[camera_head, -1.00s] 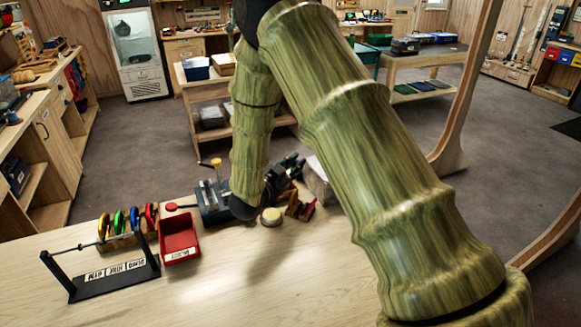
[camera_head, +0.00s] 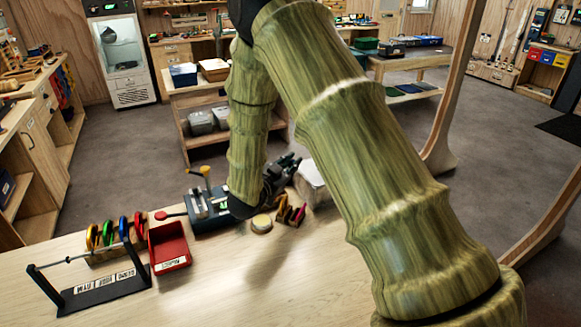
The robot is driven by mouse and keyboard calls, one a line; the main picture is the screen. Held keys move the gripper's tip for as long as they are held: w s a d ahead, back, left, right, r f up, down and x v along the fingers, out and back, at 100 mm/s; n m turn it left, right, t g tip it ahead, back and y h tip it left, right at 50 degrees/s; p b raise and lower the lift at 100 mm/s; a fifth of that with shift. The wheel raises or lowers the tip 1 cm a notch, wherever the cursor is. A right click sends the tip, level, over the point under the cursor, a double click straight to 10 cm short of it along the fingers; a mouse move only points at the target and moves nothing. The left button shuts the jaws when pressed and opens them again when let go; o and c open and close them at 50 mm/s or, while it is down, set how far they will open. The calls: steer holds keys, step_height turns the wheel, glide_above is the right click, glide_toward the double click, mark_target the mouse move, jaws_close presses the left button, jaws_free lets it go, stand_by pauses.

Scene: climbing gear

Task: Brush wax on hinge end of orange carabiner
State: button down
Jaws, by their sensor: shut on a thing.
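My gripper (camera_head: 284,170) is dark and partly hidden behind my arm. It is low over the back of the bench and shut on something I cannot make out. A small round tin with a pale yellow top (camera_head: 262,223), perhaps the wax, stands just in front of it. Several coloured carabiners stand in a row at the left; the yellow-orange one (camera_head: 92,237) is leftmost, and I cannot tell whether it is the task's orange carabiner. No brush can be clearly made out.
A grey-blue vise-like fixture (camera_head: 203,207) with a yellow-topped post stands left of my gripper. A red bin (camera_head: 168,247) and a black labelled stand (camera_head: 98,292) are farther left. A small holder (camera_head: 291,212) with red and yellow parts is right of the tin. The front bench is clear.

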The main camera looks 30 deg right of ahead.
steer(key=shift+r+p, duration=0.85)
steer(key=shift+r, duration=1.35)
steer(key=shift+r+p, duration=0.65)
steer(key=shift+r, duration=0.85)
